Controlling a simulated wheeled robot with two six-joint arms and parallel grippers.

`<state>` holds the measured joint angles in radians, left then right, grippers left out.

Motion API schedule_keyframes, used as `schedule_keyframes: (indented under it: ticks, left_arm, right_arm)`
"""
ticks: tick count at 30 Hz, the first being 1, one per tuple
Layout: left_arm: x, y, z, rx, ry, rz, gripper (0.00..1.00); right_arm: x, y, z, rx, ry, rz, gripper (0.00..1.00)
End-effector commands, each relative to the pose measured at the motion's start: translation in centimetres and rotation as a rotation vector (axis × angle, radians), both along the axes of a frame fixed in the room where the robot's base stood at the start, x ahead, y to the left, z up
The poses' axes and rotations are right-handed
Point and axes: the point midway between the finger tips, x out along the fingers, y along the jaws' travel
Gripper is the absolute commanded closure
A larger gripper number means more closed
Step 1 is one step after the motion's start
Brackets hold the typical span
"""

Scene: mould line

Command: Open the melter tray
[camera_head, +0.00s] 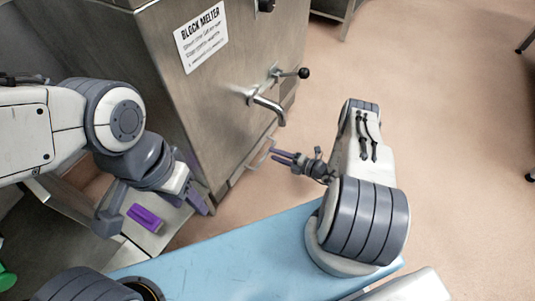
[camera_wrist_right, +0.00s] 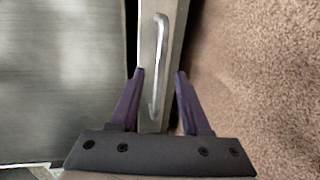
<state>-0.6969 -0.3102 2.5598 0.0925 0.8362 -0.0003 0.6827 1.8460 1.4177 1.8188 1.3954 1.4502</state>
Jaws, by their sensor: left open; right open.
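The block melter (camera_head: 190,90) is a tall steel cabinet with a white label. Low on its front is the melter tray's bar handle (camera_head: 262,153), which also shows in the right wrist view (camera_wrist_right: 160,60). The tray front (camera_wrist_right: 147,45) looks flush with the cabinet in the head view. My right gripper (camera_head: 276,156) is open close to the handle. In the right wrist view its fingers (camera_wrist_right: 159,73) stand to either side of the handle's lower end, with gaps on both sides. My left gripper (camera_head: 196,202) is open near the cabinet's lower left corner, away from the tray.
A spout (camera_head: 268,108) and a black-knobbed lever (camera_head: 303,73) stick out above the handle. A blue surface (camera_head: 225,255) lies in front. A purple object (camera_head: 146,217) rests on a grey surface at left.

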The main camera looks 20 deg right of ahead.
Motion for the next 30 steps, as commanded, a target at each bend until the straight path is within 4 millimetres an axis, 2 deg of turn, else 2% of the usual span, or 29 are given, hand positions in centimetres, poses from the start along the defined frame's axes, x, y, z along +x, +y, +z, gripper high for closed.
schedule_keyframes:
  ticks: [1,9,19,21,23,30]
  left_arm:
    - [0.0,0.0,-0.8,0.000,0.000,0.000,0.50]
    - [0.0,0.0,-1.9,0.000,0.000,0.000,0.50]
    - [0.0,0.0,-1.9,0.000,0.000,0.000,0.50]
    - [0.0,0.0,-1.9,0.000,0.000,0.000,0.50]
    - [0.0,0.0,-1.9,0.000,0.000,0.000,0.50]
    - [0.0,0.0,-1.9,0.000,0.000,0.000,0.50]
  right_arm:
    - [0.8,0.7,-0.5,-0.001,-0.002,0.006,0.53]
    - [3.1,2.3,-0.9,-0.002,-0.001,0.000,0.53]
    - [3.3,2.5,-0.8,-0.002,-0.001,-0.001,0.53]
    - [3.3,2.5,-0.8,-0.002,-0.001,0.000,0.80]
    - [3.3,2.5,-0.8,-0.002,-0.001,0.000,1.00]
    - [3.3,2.5,-0.8,-0.002,-0.001,0.000,1.00]
